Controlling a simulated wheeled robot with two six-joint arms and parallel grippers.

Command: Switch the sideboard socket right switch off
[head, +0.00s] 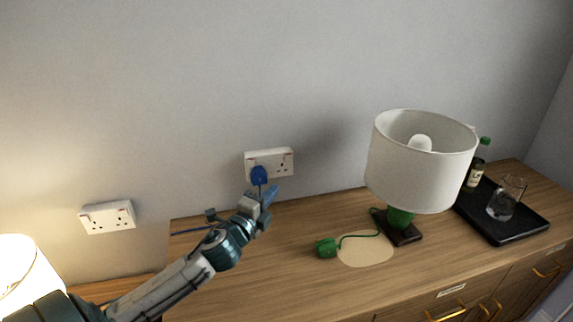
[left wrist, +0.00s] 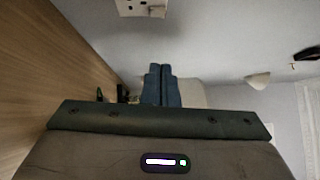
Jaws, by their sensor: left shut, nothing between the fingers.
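The sideboard socket (head: 283,162) is a white double wall socket just above the back of the sideboard. A blue plug (head: 259,175) sits in its left outlet, and its right outlet shows no plug. The right switch is too small to read its position. My left gripper (head: 271,194) is shut and empty, just below and in front of the socket, apart from the switches. Its blue fingers also show together in the left wrist view (left wrist: 162,86). A white socket plate (left wrist: 142,7) is cut by the top edge there. My right gripper is not in view.
A second white socket (head: 107,216) is on the wall at left, above a lit lamp (head: 15,270). On the sideboard (head: 260,285) are a loose green plug (head: 326,247), a white-shaded lamp (head: 415,170) and a black tray (head: 520,228) with a bottle and glass.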

